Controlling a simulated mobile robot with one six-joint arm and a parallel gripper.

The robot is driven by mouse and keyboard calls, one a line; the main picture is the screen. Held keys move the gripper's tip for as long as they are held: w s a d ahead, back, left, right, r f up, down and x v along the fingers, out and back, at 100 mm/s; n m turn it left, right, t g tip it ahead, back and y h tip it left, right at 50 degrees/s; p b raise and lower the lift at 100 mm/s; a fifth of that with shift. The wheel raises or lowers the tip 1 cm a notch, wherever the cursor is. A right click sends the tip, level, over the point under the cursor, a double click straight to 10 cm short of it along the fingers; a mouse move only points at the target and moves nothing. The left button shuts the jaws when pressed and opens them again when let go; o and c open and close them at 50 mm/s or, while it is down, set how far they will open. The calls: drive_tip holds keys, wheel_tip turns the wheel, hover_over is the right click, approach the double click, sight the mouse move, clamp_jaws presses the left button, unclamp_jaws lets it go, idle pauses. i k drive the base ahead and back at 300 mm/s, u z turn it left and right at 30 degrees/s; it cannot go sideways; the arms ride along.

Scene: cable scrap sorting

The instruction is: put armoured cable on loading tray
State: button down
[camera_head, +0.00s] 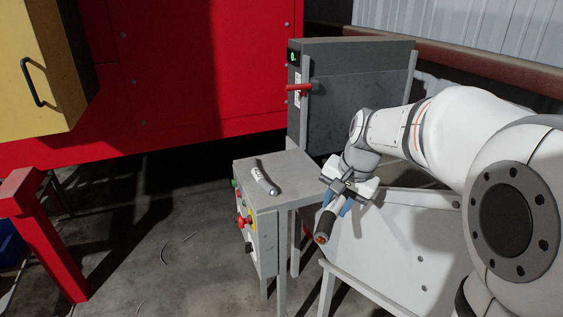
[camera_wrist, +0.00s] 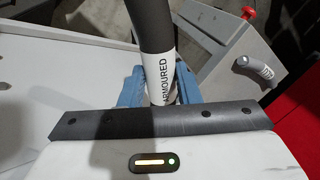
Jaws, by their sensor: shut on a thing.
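A dark thick cable piece with a white label reading "ARMOURED" (camera_wrist: 155,28) is held in my gripper. Its cut end (camera_head: 323,230) points down and toward the camera in the head view. My gripper (camera_head: 338,205) is shut on it, with blue fingers (camera_wrist: 158,90) either side of the label in the wrist view. A pale grey-white tray-like surface (camera_head: 415,243) with small holes lies below and right of my gripper; it also shows at left in the wrist view (camera_wrist: 60,45). It looks like the loading tray. The cable appears above its left edge, apart from it.
A shorter grey labelled cable piece (camera_head: 263,177) lies on a grey control stand (camera_head: 285,168) with buttons. A dark grey cabinet (camera_head: 358,88) with a red handle (camera_head: 299,87) stands behind. A red machine (camera_head: 190,65) and red post (camera_head: 45,235) are at left. Floor between is mostly open.

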sight(289, 171)
drive_tip(key=u, duration=0.15)
drive_tip(key=i, duration=1.15)
drive_tip(key=u, duration=0.2)
